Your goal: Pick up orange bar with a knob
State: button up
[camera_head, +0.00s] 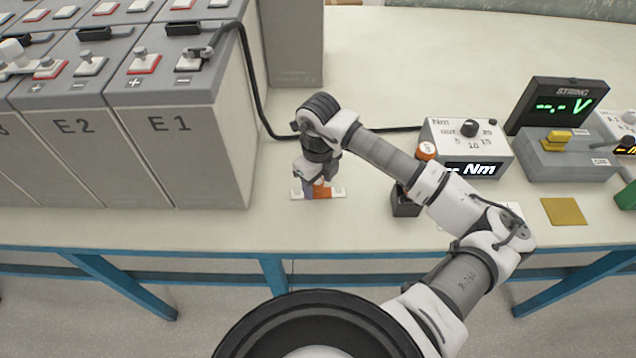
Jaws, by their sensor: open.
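The orange bar (324,193) lies on the pale bench near its front edge, to the right of the battery block E1. White ends show at both sides of it. My gripper (317,184) points down right over the bar, with its fingers at or around the middle of it. A purple-blue piece shows beside the orange part at the fingers. The gripper is open. The bar's knob is hidden or too small to make out behind the fingers, and I cannot tell whether the fingers touch the bar.
Large grey batteries, including E1 (190,140), stand at the left. A black cable (258,95) runs down from them across the bench. A torque box (466,145) and a voltage display (556,104) stand at the right. A yellow pad (563,211) lies near the front edge.

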jog(key=shift+f, duration=0.25)
jog(key=c, duration=1.1)
jog(key=shift+r, duration=0.1)
notch_tip(320, 180, up, 20)
jog(key=b, duration=0.5)
